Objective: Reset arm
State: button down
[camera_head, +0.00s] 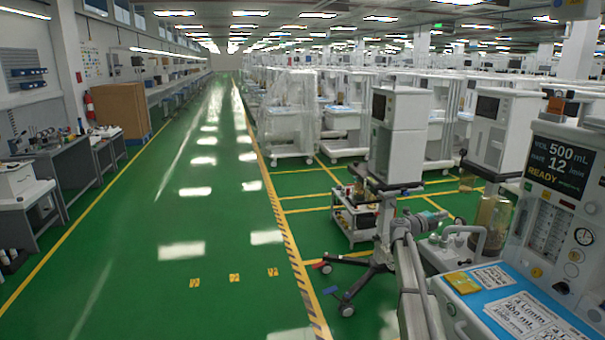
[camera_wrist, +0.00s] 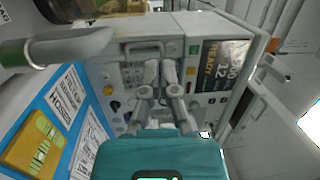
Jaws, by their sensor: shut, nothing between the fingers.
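My gripper (camera_wrist: 160,72) shows in the wrist view with its teal body at the bottom and its two grey fingers close together, shut and empty. It points towards the front panel of an anaesthesia machine (camera_wrist: 113,75), and I cannot tell the exact gap.
A curved grey handle or pipe (camera_wrist: 70,47) is close on the left in the wrist view. White cards and a yellow item (camera_head: 463,282) lie on the worktop. A wheeled stand (camera_head: 380,235) and a small cart (camera_head: 352,215) are behind my arm. The green aisle at left is clear.

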jog(key=s+a+r+n+t+y+p, duration=0.1)
jog(key=a+n+t+y+p, duration=0.2)
jog(key=a+n+t+y, duration=1.45)
jog(key=s+a+f+n+g+y, duration=0.1)
jog(key=s+a+f+n+g, duration=0.2)
jog(key=s+a+g, duration=0.15)
jog(key=s+a+f+n+g+y+p, duration=0.1)
jog(key=s+a+f+n+g, duration=0.1)
jog(key=s+a+n+g, duration=0.3)
jog(key=s+a+f+n+g+y, duration=0.1)
jog(key=a+f+n+g+y, duration=0.15)
jog(key=a, duration=0.45)
jog(key=s+f+n+g+h, duration=0.1)
jog(key=s+g, duration=0.3)
jog(key=s, duration=0.5)
jog(key=s+f+n+g+h+p, duration=0.1)
jog(key=s+f+g, duration=0.3)
jog(key=s, duration=0.6)
jog(key=s+f+n+g+h+p, duration=0.1)
jog(key=s+g, duration=0.3)
jog(key=s, duration=0.5)
jog(key=shift+s+f+h, duration=0.4)
jog(key=shift+f+h, duration=0.1)
jog(key=shift+f, duration=0.25)
